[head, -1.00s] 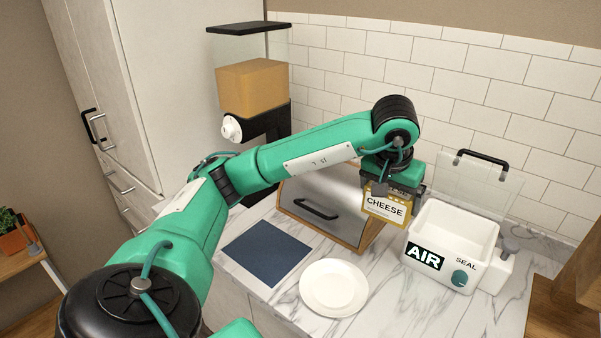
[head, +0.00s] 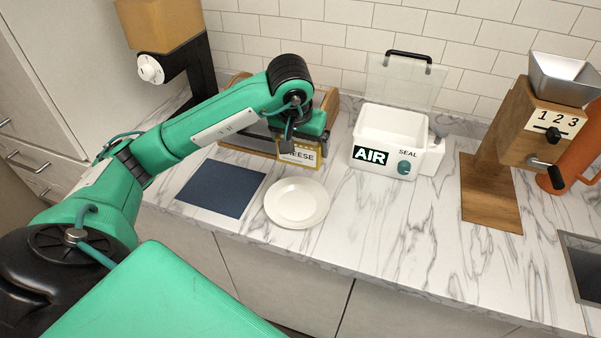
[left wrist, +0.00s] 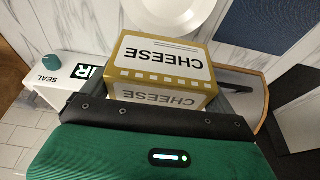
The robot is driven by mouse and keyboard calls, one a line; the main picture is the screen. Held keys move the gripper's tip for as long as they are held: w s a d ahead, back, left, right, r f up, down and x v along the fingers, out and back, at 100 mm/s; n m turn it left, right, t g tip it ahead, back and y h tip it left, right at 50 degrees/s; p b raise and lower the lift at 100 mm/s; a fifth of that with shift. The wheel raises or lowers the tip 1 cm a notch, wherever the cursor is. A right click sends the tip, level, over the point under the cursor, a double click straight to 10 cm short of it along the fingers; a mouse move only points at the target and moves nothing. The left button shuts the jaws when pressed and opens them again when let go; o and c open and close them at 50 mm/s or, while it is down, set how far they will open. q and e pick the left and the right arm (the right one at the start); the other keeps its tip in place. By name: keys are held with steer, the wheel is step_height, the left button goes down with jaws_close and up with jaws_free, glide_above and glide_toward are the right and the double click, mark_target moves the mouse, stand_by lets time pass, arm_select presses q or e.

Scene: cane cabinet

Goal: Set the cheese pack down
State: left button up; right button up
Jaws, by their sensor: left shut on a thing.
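The cheese pack (head: 299,154) is a white box with yellow edges and the word CHEESE. My left gripper (head: 290,138) is shut on it and holds it in front of the wooden-sided cabinet, behind the white plate (head: 297,203). In the left wrist view the pack (left wrist: 165,60) sits in the jaws with its lettering upside down, and part of the plate (left wrist: 175,12) shows beyond it. I cannot tell whether the pack touches the counter. My right gripper is not in view.
The blue mat (head: 221,188) lies left of the plate. The white AIR SEAL box (head: 393,125), its clear lid raised, stands to the right. A wooden grinder (head: 500,150) stands farther right. Marble counter (head: 400,220) is clear in front of the box.

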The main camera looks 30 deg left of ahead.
mark_target(301, 162)
arm_select(q)
step_height(301, 162, down, 6)
steer(key=shift+r+p, duration=0.1)
steer(key=shift+p, duration=0.45)
step_height(301, 162, down, 4)
steer(key=shift+f+p, duration=0.2)
steer(key=shift+p, duration=0.35)
steer(key=shift+f, duration=0.2)
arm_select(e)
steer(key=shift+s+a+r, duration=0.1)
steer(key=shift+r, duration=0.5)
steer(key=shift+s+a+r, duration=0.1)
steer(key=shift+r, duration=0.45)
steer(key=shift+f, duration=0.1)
arm_select(q)
steer(key=shift+w+f+b, duration=0.1)
steer(key=shift+f+b, duration=0.4)
steer(key=shift+b, duration=0.2)
steer(key=o, duration=0.7)
steer(key=shift+o, duration=0.8)
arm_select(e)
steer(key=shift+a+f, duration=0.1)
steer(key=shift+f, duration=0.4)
